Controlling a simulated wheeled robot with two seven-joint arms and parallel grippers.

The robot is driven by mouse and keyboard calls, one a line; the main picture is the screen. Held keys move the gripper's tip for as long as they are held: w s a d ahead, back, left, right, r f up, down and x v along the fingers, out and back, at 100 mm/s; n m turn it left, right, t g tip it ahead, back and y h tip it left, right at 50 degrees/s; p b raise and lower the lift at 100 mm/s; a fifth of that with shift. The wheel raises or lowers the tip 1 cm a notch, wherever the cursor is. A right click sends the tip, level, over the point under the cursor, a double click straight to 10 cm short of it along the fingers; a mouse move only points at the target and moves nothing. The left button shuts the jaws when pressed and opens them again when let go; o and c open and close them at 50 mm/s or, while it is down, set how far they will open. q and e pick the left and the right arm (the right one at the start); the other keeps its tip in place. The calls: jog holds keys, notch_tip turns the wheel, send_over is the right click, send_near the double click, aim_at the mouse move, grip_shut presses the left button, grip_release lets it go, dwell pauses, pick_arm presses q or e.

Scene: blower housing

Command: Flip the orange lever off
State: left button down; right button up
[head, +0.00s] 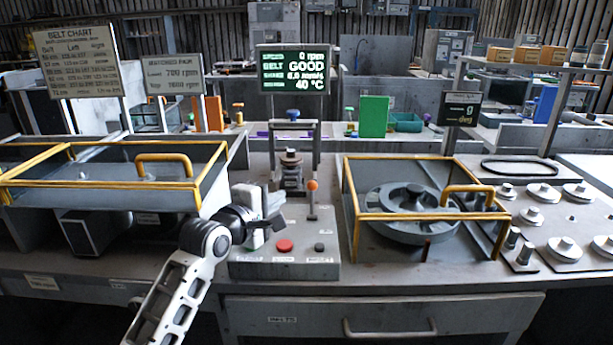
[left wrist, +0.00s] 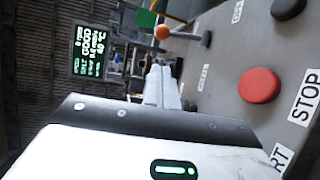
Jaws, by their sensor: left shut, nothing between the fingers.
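The orange lever (head: 312,185) has an orange ball on a thin dark shaft and stands upright at the right of the grey control box (head: 300,270). In the left wrist view the lever's ball (left wrist: 162,32) shows just beyond my fingertips. My left gripper (head: 276,212) is over the left part of the control box, to the left of the lever, with a visible gap between them. Its fingers (left wrist: 161,78) are together and empty. My right gripper is not in view.
A red button (head: 284,246) and a dark button (head: 319,247) sit on the box top. A yellow-framed guard (head: 347,185) with a handle stands to the right, another (head: 120,147) to the left. A green-lit display (head: 294,69) reads 0 rpm and GOOD.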

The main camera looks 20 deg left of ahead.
aim_at(312, 199)
pick_arm(q)
jog(key=shift+w, duration=0.15)
jog(key=shift+s+r, duration=0.15)
jog(key=shift+s, duration=0.3)
jog(key=x, duration=1)
jog(key=shift+w, duration=0.1)
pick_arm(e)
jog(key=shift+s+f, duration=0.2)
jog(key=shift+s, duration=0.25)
pick_arm(q)
jog(key=shift+d, duration=0.1)
jog(key=shift+d+b, duration=0.1)
jog(key=shift+b, duration=0.25)
jog(key=shift+s, duration=0.2)
jog(key=shift+t, duration=0.3)
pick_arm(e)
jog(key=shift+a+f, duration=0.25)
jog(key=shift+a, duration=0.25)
